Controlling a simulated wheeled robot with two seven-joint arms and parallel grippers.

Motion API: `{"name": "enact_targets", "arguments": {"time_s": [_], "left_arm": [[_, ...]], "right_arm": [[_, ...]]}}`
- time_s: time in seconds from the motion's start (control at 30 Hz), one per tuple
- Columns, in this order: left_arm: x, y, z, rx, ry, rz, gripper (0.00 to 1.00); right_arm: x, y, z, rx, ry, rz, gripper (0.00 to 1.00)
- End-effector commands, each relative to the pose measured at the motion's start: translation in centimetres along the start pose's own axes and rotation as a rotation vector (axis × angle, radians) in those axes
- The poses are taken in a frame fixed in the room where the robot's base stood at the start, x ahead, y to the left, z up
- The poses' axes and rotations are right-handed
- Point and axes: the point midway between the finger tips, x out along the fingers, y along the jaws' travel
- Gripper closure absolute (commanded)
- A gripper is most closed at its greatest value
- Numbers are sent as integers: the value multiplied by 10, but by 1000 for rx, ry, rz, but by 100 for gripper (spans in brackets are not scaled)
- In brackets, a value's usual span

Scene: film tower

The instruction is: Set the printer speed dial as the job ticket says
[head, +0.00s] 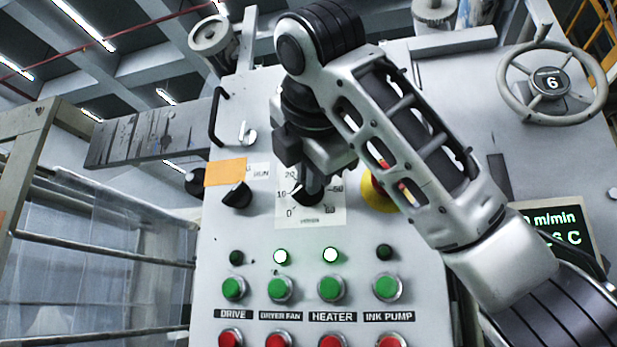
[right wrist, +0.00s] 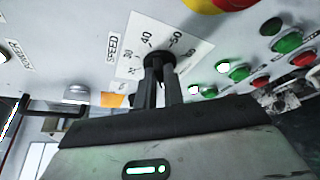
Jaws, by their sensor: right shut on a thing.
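The speed dial (head: 308,198) is a black knob on a white scale card (head: 326,217) on the grey printer panel. In the right wrist view the knob (right wrist: 157,61) sits on the card (right wrist: 196,61), marked SPEED with numbers up to 60. My right gripper (head: 311,186) reaches down from above and is shut on the knob; its fingers also show in the right wrist view (right wrist: 158,80). The fingers and wrist hide part of the knob and scale, so I cannot tell its setting. My left gripper is not in view. No readable job ticket shows.
A blank-looking orange note (head: 225,172) hangs above another black knob (head: 236,195). A yellow-and-red stop button (head: 376,195) is close right of the dial. Green buttons (head: 331,288) and lamps are below. A display (head: 556,229) and handwheel (head: 552,83) are at right.

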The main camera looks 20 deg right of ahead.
Motion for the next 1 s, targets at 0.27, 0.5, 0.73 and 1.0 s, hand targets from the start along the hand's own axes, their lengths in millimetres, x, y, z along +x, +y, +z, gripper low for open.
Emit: {"name": "enact_targets", "arguments": {"time_s": [0.27,0.5,0.73,1.0], "left_arm": [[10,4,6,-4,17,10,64],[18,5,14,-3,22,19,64],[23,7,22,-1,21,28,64],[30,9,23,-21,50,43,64]], "right_arm": [[1,-8,-4,220,2,93,100],[2,-11,-5,432,2,180,100],[2,-14,-6,634,1,263,100],[4,-16,-9,871,2,361,100]]}}
